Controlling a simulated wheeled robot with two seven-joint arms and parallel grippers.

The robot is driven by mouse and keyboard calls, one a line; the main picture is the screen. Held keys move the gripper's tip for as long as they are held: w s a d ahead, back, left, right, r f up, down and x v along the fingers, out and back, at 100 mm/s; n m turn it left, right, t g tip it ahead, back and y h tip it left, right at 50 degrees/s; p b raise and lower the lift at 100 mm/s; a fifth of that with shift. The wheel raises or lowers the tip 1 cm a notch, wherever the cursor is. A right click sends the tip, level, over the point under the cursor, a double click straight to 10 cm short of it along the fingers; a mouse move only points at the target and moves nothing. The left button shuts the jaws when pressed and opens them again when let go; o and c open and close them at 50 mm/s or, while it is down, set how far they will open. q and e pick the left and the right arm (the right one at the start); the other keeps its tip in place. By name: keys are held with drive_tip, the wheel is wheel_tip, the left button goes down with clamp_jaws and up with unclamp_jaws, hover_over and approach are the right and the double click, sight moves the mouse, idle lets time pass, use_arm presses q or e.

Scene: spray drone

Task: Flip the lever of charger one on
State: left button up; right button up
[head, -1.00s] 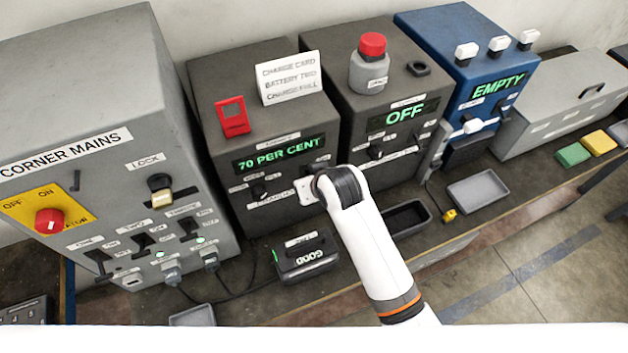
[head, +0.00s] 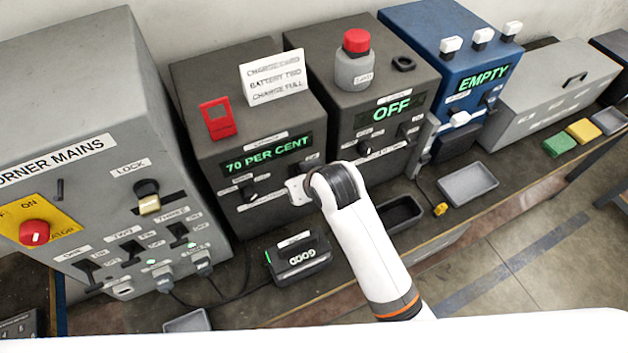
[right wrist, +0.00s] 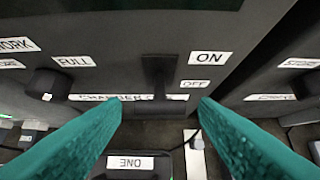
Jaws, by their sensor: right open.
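Charger one (head: 215,150) is a dark box whose green display (head: 268,155) reads 70 PER CENT. In the right wrist view its black lever (right wrist: 158,72) has a crossbar handle at its lower end, below the ON label (right wrist: 209,58) and about level with or below the OFF label (right wrist: 195,84). My right gripper (right wrist: 160,106) is open, with teal fingers on either side of the handle and a gap on both sides. In the head view my right arm (head: 365,240) reaches the charger front, and the fingers are hidden. My left gripper is out of view.
The grey mains box (head: 80,120) stands left. An empty grey tray (head: 468,184) lies right.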

drive_tip(key=b+v, duration=0.1)
drive_tip(key=v, duration=0.8)
drive_tip(key=shift+s, duration=0.2)
drive_tip(key=shift+r, duration=0.1)
